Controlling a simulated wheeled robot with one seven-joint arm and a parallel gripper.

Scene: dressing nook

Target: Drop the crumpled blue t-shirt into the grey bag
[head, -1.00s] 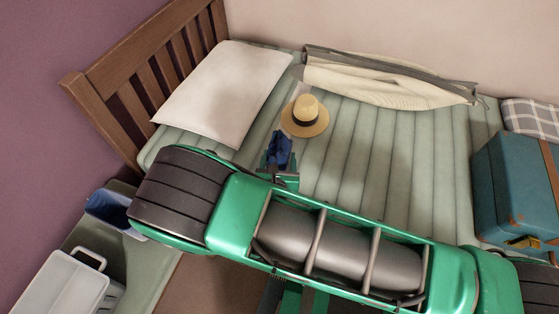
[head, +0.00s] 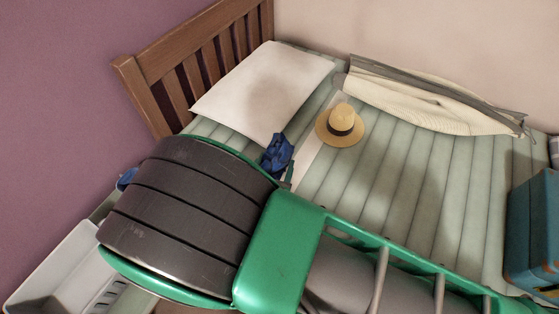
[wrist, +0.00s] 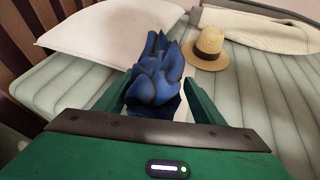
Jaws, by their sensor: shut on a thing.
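The crumpled blue t-shirt (head: 278,154) is a dark blue bundle above the bed, near the pillow's lower right corner. In the wrist view the t-shirt (wrist: 155,75) stands up between the green fingers of my gripper (wrist: 154,92), which is shut on it. In the head view my arm hides most of the gripper. A long, flattened cream bag-like thing with grey edging (head: 430,97) lies along the back of the bed; it also shows in the wrist view (wrist: 258,27). I cannot tell whether it is the grey bag. No other grey bag is visible.
A straw hat (head: 340,125) with a dark band lies right of the t-shirt. A white pillow (head: 262,90) lies by the wooden headboard (head: 205,60). A teal case (head: 535,235) stands at right. A pale basket (head: 62,270) is at lower left. The mid-bed is clear.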

